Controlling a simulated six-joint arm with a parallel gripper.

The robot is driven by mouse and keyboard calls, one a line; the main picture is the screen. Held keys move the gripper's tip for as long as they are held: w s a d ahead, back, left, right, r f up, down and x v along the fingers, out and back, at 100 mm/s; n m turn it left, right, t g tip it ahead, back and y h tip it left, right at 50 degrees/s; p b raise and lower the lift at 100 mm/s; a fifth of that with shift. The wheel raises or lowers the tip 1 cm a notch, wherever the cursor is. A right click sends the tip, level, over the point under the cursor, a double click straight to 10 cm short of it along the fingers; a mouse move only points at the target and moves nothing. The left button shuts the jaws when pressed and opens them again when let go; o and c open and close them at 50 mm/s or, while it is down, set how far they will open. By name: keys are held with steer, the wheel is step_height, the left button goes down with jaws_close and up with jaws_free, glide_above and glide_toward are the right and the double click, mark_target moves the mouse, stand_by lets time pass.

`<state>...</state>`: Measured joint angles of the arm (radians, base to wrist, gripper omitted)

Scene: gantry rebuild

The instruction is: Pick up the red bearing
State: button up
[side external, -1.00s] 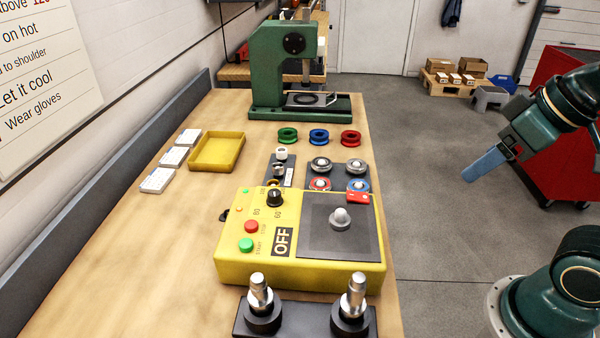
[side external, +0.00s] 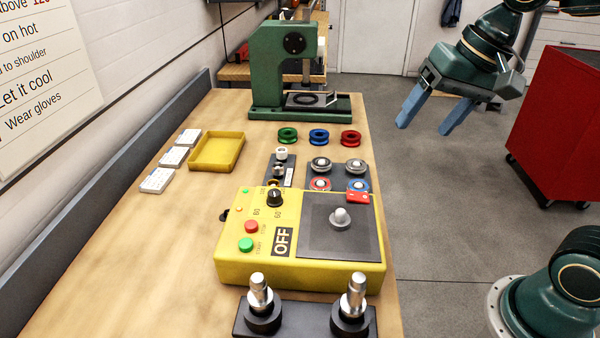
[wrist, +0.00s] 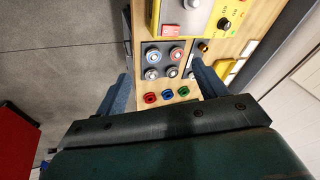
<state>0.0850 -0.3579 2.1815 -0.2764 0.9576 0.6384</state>
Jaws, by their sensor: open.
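A bearing with a red ring and silver middle, the red bearing (side external: 320,184), sits at the near left of a dark tray (side external: 338,175). It also shows in the wrist view (wrist: 175,55). A blue-ringed bearing (side external: 357,185) is beside it, and two plain silver bearings (side external: 321,164) (side external: 354,166) sit behind. A separate red grooved ring (side external: 351,137) lies on the bench beyond the tray. My gripper (side external: 425,126) is open and empty, its blue fingers pointing down, in the air right of the bench. In the wrist view the tray shows between the fingers (wrist: 162,73).
A yellow control box (side external: 230,262) reading OFF stands just in front of the tray. Blue (side external: 318,137) and green (side external: 287,135) rings lie beside the red ring. A green press (side external: 268,75) stands behind. Two posts (side external: 262,300) (side external: 352,302) stand in front. The left bench is mostly clear.

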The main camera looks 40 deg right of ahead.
steer(key=w+d+f+m+g+y, duration=0.1)
steer(key=w+f+m, duration=0.4)
steer(key=w, duration=0.5)
steer(key=w+d+f+m+g+y, duration=0.2)
steer(key=w+m, duration=0.5)
steer(key=w, duration=0.4)
step_height(320, 180, down, 3)
steer(key=shift+d+r+m+g, duration=0.1)
steer(key=shift+d+m+g, duration=0.2)
steer(key=shift+d+g, duration=0.25)
steer(key=shift+a, duration=0.15)
glide_above(322, 181)
steer(key=d, duration=0.3)
steer(key=shift+w+a+f, duration=0.1)
steer(key=shift+f, duration=3.9)
steer(key=shift+x, duration=2.6)
steer(key=shift+a+r, duration=0.1)
steer(key=c, duration=1.1)
